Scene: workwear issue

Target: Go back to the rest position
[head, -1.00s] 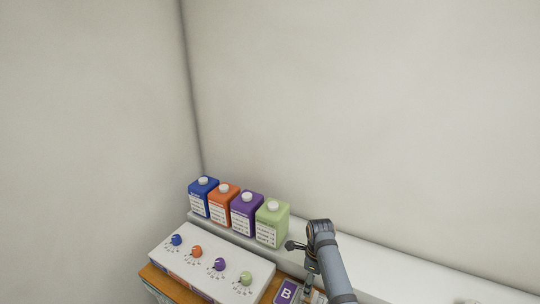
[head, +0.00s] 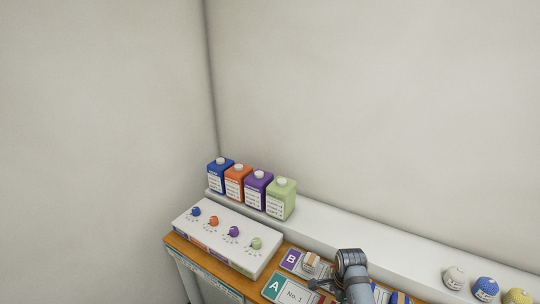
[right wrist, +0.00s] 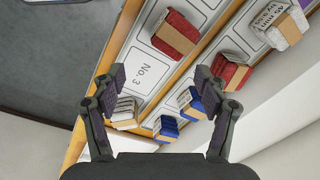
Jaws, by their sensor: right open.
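In the head view one arm, which I take to be my right, reaches over the wooden table at the lower middle. Its gripper is mostly hidden by the arm link. In the right wrist view my right gripper (right wrist: 158,76) is open, with nothing between its fingers. It hangs above a white card marked No. 3 (right wrist: 152,72) and several banded bundles, including a red one (right wrist: 176,33), a blue one (right wrist: 165,127) and a white one (right wrist: 127,113). I cannot judge its height. My left gripper is in neither view.
Blue, orange, purple and green (head: 282,199) bottles stand on the white ledge (head: 350,231) behind the table. A white box with several coloured knobs (head: 216,252) sits at the table's left. White, blue (head: 485,289) and yellow balls rest at right. Cards A (head: 276,287) and B (head: 292,260) lie in front.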

